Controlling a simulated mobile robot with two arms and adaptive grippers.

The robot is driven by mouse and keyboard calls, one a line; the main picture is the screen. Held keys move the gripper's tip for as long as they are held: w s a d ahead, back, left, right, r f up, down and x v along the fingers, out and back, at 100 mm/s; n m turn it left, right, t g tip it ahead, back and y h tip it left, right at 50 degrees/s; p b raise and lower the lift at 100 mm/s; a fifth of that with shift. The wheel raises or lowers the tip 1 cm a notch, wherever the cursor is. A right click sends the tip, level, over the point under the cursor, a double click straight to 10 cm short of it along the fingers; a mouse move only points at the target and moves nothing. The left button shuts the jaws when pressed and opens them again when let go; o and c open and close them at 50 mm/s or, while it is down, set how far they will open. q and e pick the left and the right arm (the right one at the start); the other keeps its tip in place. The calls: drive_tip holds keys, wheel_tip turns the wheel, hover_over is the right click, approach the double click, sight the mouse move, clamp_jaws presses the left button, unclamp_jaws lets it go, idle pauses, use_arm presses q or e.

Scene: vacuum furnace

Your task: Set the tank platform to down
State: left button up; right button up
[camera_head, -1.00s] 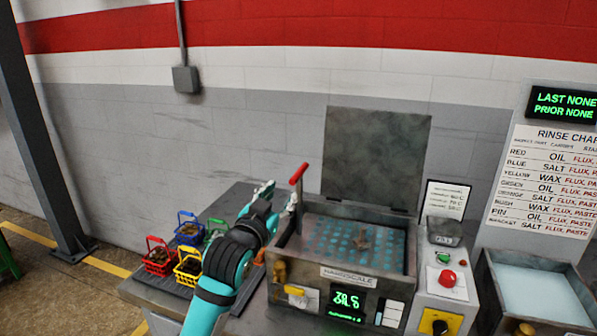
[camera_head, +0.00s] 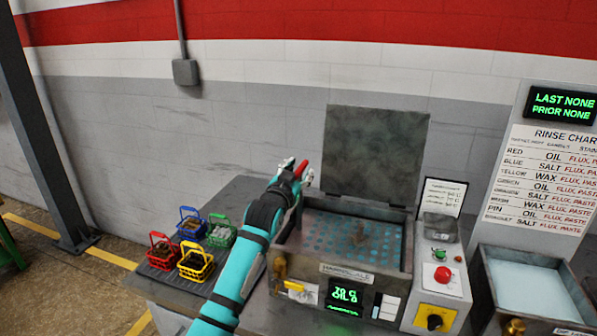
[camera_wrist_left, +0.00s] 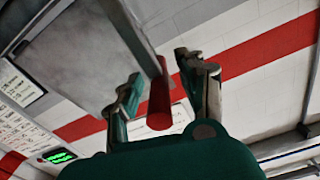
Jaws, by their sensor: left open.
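The tank (camera_head: 385,272) stands open, its grey lid (camera_head: 374,155) raised. Inside lies the blue perforated platform (camera_head: 325,232) with a small brown part (camera_head: 358,236) over it. The lever's red handle (camera_head: 301,168) rises at the tank's left side; its lower part is hidden behind my arm. My left gripper (camera_head: 300,174) is at the red handle. In the left wrist view the red handle (camera_wrist_left: 159,105) stands between the open fingers of my left gripper (camera_wrist_left: 160,70), with gaps on both sides. My right gripper is out of view.
Red, yellow, blue and green baskets (camera_head: 195,262) stand left of my arm. A control box (camera_head: 440,290) with a red button (camera_head: 442,274) and yellow switch plate (camera_head: 433,318) stands right of the tank. A second tank (camera_head: 530,285) is farther right. The wall is behind.

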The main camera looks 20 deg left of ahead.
use_arm(q)
clamp_jaws()
idle(0.3)
drive_tip(key=shift+f, duration=0.35)
wheel_tip(320, 180, down, 3)
drive_tip(key=shift+f+b, duration=0.15)
drive_tip(key=shift+b, duration=0.75)
unclamp_jaws()
drive_tip(key=shift+d, duration=0.15)
drive_tip(key=shift+s+a+r, duration=0.1)
drive_tip(key=shift+a+r, duration=0.1)
drive_tip(key=shift+a, duration=0.15)
